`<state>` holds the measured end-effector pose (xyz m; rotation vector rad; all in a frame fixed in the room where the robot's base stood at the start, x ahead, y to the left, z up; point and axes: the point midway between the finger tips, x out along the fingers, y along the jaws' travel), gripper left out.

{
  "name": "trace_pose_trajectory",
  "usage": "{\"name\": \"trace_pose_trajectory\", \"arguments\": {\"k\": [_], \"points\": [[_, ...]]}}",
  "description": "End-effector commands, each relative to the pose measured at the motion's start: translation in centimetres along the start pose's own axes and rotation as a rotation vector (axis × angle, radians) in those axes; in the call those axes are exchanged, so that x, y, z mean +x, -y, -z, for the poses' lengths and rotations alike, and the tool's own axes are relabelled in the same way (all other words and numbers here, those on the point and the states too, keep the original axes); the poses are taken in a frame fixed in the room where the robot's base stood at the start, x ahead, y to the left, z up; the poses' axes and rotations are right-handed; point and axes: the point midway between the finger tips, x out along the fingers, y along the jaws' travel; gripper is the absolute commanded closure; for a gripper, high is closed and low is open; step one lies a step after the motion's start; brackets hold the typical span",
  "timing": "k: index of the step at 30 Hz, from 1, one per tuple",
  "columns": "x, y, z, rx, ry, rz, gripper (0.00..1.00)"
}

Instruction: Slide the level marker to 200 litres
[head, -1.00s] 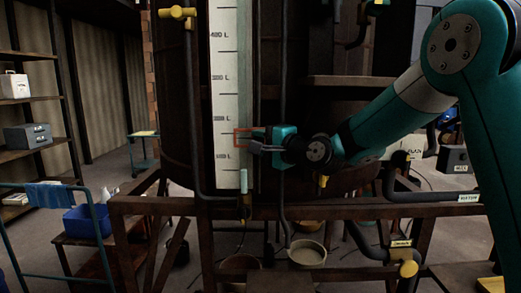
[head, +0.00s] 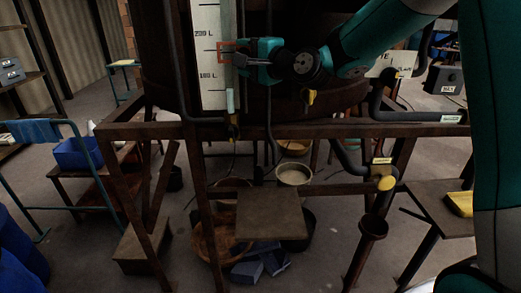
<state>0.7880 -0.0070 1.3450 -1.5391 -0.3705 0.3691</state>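The level marker is a small orange-red frame (head: 226,52) on the pale level scale (head: 211,91) of the dark vat.
A dark pipe (head: 181,65) runs left of the scale. A rusty frame beam (head: 290,131) crosses below the vat. A yellow valve handle (head: 386,183) is at lower right. A blue-railed trolley (head: 50,185) stands at left.

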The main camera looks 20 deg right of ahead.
Motion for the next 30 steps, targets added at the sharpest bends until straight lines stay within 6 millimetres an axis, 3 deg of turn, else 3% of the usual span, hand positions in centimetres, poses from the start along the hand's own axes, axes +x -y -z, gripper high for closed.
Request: {"name": "trace_pose_trajectory", "arguments": {"k": [17,30], "points": [[0.0,-11.7,0.0,0.003,-0.001,-0.005,0.42],[-9.4,-11.0,0.2,0.0,-0.005,0.0,0.42]]}}
